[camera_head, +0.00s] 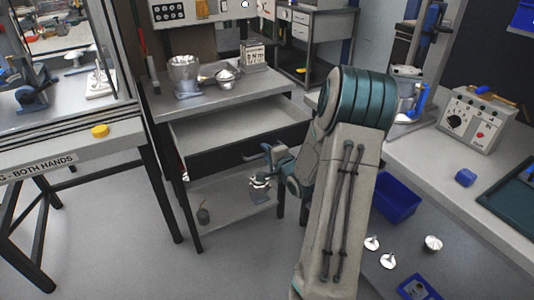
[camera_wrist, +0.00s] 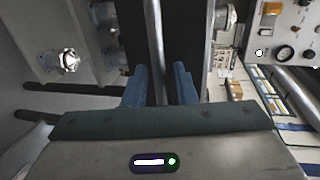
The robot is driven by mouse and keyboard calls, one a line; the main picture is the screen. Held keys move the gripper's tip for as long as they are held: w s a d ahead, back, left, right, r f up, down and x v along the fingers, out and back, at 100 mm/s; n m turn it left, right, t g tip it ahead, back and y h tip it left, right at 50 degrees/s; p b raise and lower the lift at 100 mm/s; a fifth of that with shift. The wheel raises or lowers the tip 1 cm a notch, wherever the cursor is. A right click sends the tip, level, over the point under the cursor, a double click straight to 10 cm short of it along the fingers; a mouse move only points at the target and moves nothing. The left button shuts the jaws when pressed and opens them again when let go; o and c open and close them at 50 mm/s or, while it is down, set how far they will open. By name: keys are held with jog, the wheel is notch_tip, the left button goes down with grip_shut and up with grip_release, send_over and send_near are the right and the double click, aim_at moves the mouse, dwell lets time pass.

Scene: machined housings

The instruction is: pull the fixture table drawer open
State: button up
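The fixture table (camera_head: 216,105) stands at the middle left. Its drawer (camera_head: 240,122) is pulled out, with the light inside floor showing below the tabletop and a dark front facing me. A bar handle (camera_head: 251,158) crosses that front. My gripper (camera_head: 268,152) is at the handle. In the wrist view the metal handle (camera_wrist: 155,40) runs between the two blue fingers of my gripper (camera_wrist: 160,85), with narrow dark gaps seen on both sides of it. The fingers look open around the bar, not pressed on it.
A lower shelf (camera_head: 225,205) holds small parts. A workbench (camera_head: 440,150) is at right, with a blue bin (camera_head: 396,198) below. Grey floor is clear at left front.

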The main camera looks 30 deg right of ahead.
jog(key=shift+s, duration=0.1)
jog(key=p+v, duration=0.1)
jog(key=v, duration=1.2)
jog(key=shift+s, duration=0.35)
